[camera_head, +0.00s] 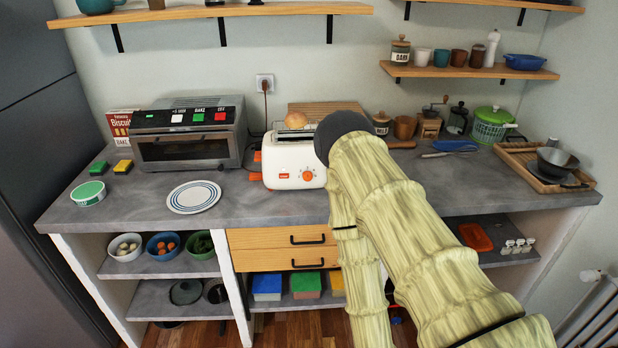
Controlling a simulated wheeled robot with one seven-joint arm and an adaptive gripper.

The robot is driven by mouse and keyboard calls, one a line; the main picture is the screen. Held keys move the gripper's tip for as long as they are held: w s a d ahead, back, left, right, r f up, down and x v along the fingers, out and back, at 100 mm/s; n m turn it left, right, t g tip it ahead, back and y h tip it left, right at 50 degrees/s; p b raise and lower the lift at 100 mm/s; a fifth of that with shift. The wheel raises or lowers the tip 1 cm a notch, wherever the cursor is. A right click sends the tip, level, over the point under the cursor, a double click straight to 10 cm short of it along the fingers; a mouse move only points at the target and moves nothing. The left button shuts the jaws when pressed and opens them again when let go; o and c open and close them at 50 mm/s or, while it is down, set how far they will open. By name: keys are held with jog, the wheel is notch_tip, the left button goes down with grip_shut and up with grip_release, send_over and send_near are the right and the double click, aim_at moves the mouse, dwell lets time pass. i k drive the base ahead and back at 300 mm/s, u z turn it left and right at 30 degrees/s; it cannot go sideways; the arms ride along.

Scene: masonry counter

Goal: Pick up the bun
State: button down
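The bun (295,119) is small, round and golden brown. It shows just above the top of the white toaster (292,165); I cannot tell whether it rests on the toaster or on the wooden board (325,107) behind it. My arm, with a pale green bark-like surface and a dark rounded end, reaches in from the lower right and ends in the picture just right of the toaster. My gripper does not show, so its fingers and whatever is between them cannot be seen.
A toaster oven (189,135) stands left of the toaster, with a striped plate (194,197) in front. Jars, a green salad spinner (490,125) and a wooden tray (520,160) stand right of my arm. Shelves hang above. Bare counter lies around the plate.

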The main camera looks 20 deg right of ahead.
aim_at(295, 118)
jog(key=z, duration=0.7)
jog(key=i, duration=0.95)
jog(key=u, duration=0.25)
